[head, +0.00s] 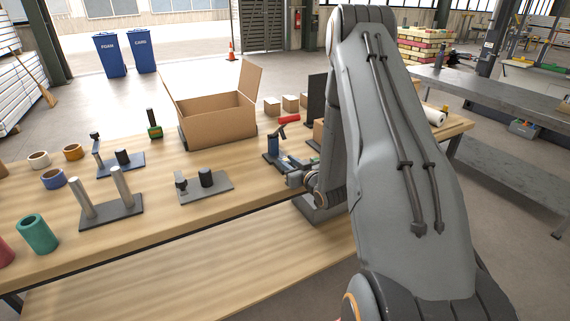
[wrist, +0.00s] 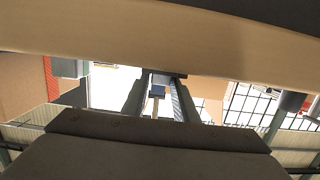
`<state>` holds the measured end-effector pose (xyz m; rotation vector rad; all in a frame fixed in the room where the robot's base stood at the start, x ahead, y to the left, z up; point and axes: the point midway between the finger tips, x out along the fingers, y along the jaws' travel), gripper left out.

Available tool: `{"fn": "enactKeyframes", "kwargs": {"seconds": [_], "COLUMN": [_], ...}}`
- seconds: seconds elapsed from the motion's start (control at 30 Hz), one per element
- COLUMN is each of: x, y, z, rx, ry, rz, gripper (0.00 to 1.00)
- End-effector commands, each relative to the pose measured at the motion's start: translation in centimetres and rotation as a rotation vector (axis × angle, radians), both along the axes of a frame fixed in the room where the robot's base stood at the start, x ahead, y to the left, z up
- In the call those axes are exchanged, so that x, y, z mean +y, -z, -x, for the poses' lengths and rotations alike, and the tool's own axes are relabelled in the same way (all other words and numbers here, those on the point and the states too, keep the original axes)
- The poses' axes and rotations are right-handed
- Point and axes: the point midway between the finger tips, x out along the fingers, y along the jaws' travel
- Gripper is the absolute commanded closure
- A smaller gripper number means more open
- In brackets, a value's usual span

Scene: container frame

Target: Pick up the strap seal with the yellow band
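I cannot make out for certain a strap seal with a yellow band. A small upright dark piece with a green lower part (head: 155,131) stands left of the open carton; a yellowish tint shows on it, too small to tell. My gripper (head: 297,180) is low at the table's front edge, partly hidden by my arm, close to a dark stand with a blue-grey upright piece (head: 272,148). In the wrist view my gripper (wrist: 158,100) shows two fingers apart. A small dark-topped piece (wrist: 157,90) shows between them; I cannot tell its distance, and no grip on it is visible.
An open carton (head: 217,122) stands mid-table. Plates with posts stand in front: a grey plate (head: 217,187), a blue plate (head: 125,163) and a twin-post stand (head: 110,212). Bare wood (head: 150,235) runs along the front.

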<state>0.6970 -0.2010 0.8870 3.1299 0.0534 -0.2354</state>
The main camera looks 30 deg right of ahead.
Motion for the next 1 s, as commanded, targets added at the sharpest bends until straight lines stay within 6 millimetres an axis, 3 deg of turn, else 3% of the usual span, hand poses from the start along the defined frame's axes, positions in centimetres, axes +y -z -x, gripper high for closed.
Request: {"fn": "enactKeyframes", "kwargs": {"seconds": [0.03, 0.13, 0.57, 0.93, 1.0], "x": [0.0, 0.0, 0.0, 0.0, -0.2], "y": [0.0, 0.0, -0.6, -3.7, -3.4], "z": [0.0, 0.0, 0.0, 0.0, 1.6], "rx": [0.0, 0.0, -0.001, -0.002, 0.002], "ry": [0.0, 0.0, 0.0, 0.0, 0.002], "rz": [0.0, 0.0, 0.001, 0.002, -0.001], "gripper": [0.83, 1.0, 1.0, 1.0, 1.0]}}
